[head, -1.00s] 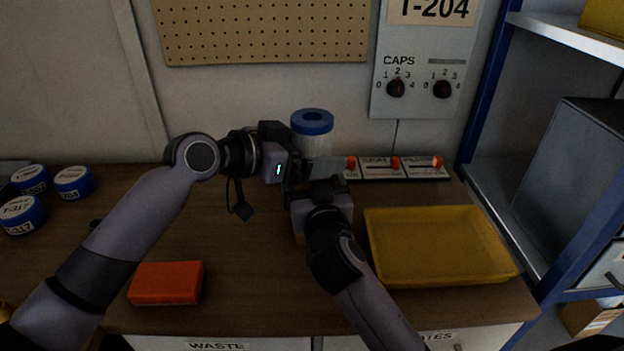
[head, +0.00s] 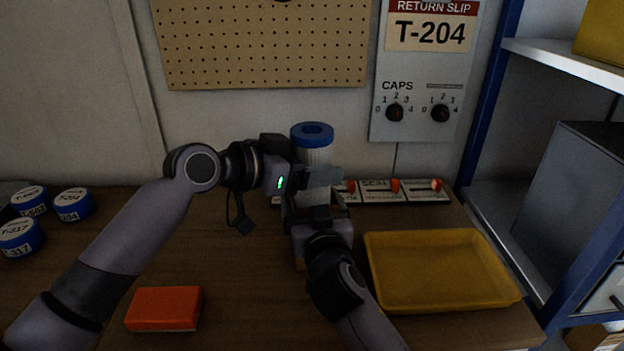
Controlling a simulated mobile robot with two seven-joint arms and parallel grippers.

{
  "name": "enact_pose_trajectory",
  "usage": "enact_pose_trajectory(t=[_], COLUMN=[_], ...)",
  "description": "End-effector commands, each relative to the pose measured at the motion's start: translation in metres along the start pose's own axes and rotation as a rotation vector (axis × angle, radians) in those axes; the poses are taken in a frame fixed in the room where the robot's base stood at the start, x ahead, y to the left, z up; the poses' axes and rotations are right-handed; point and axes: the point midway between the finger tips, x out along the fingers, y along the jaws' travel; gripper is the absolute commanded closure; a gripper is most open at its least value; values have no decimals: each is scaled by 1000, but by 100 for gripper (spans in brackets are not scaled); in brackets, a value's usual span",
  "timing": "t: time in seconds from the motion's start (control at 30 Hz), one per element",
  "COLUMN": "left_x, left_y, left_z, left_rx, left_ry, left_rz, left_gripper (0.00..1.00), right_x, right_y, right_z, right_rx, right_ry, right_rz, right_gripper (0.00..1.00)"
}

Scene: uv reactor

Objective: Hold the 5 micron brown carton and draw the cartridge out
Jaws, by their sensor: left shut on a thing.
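The white cartridge (head: 316,156) with a blue ring-shaped end cap stands upright at the back middle of the bench. My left gripper (head: 316,180) comes in from the left and is shut on the cartridge below its blue end. My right gripper (head: 318,210) is just below the left one, at the cartridge's lower part. The brown carton is hidden behind my grippers, so its label and the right fingers' hold on it cannot be made out.
A yellow tray (head: 440,303) lies empty at the right. An orange-red box (head: 164,309) lies at the front left. Several blue-capped jars (head: 73,204) stand at the far left. Labelled plates with red sliders (head: 394,187) line the back. Blue-posted shelving (head: 490,100) borders the right.

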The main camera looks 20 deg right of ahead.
Motion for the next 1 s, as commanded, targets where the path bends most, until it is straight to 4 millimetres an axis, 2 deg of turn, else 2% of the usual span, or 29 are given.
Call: enact_pose_trajectory(t=[0.03, 0.1, 0.33, 0.5, 0.73, 0.77, 0.8, 1.0], left_x=[-4, -8, -20, -23, -24, -24, -24, -24], left_y=[0, 0, 0, 0, 0, 0, 0, 0], left_z=[-13, -28, -65, -76, -76, -76, -76, -76], left_rx=[5, 5, 4, 2, 1, 1, 1, 1], left_ry=[6, 6, 4, 3, 3, 3, 3, 3], left_rz=[-1, -1, -1, -1, -1, 0, 0, 0], left_gripper=[84, 84, 84, 84, 84, 84, 84, 84], right_x=[0, 0, 0, 0, 0, 0, 0, 0], right_y=[0, 0, 0, 0, 0, 0, 0, 0], right_z=[1, 1, 1, 2, 1, 1, 1, 1], right_rx=[-1, -1, -1, -1, -1, -1, -1, -1], right_ry=[-3, -3, -3, -3, -3, -3, -3, -2], right_rz=[1, 1, 1, 1, 1, 1, 1, 1], right_gripper=[44, 44, 44, 44, 44, 8, 0, 0])
